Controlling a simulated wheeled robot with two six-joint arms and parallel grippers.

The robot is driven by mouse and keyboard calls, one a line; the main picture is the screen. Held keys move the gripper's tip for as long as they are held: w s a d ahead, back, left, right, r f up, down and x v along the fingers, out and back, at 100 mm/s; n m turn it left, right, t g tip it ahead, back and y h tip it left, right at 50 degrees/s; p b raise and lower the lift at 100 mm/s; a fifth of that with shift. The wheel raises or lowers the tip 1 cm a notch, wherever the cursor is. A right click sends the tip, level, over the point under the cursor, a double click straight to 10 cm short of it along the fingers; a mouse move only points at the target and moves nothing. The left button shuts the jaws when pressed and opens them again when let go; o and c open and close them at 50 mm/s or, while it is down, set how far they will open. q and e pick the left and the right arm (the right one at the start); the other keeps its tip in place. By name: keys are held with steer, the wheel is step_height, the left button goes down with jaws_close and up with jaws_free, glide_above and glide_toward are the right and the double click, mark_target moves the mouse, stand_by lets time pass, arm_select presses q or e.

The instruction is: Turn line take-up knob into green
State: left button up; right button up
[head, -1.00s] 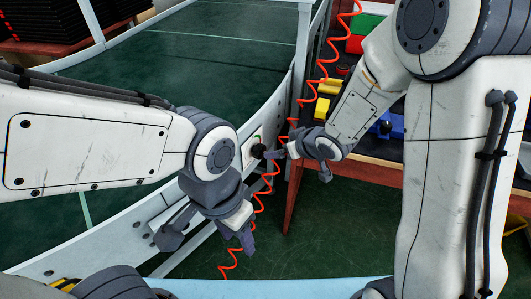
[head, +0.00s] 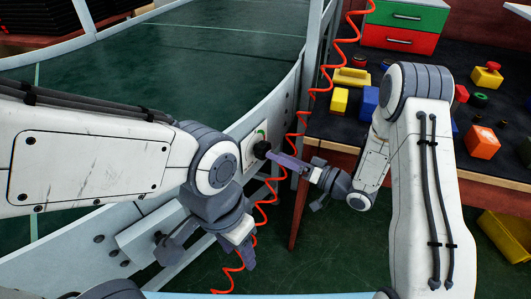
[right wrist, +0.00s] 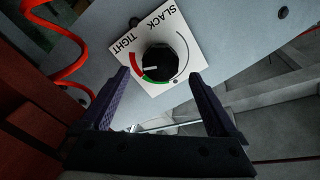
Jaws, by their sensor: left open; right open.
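The black take-up knob (right wrist: 160,60) sits on a white dial plate (right wrist: 176,29) marked TIGHT and SLACK. Its white pointer line faces the red arc (right wrist: 134,64), near where red meets the green arc (right wrist: 157,81). The head view also shows the knob (head: 262,149) on the conveyor's side. My right gripper (right wrist: 159,76) is open, its fingers spread to either side just short of the knob, with no contact visible. In the head view my right gripper (head: 275,156) points left at the knob. My left gripper (head: 207,252) is open and empty, lower left of the knob.
A coiled orange-red hose (head: 301,117) hangs close beside the knob. The conveyor's pale side rail (head: 100,238) curves past on the left. A dark workbench (head: 420,55) with coloured blocks and drawers (head: 400,38) stands at right. Green floor (head: 330,245) lies open between.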

mark_target(263, 150)
steer(key=x, duration=0.5)
steer(key=shift+b, duration=0.3)
steer(key=c, duration=1.4)
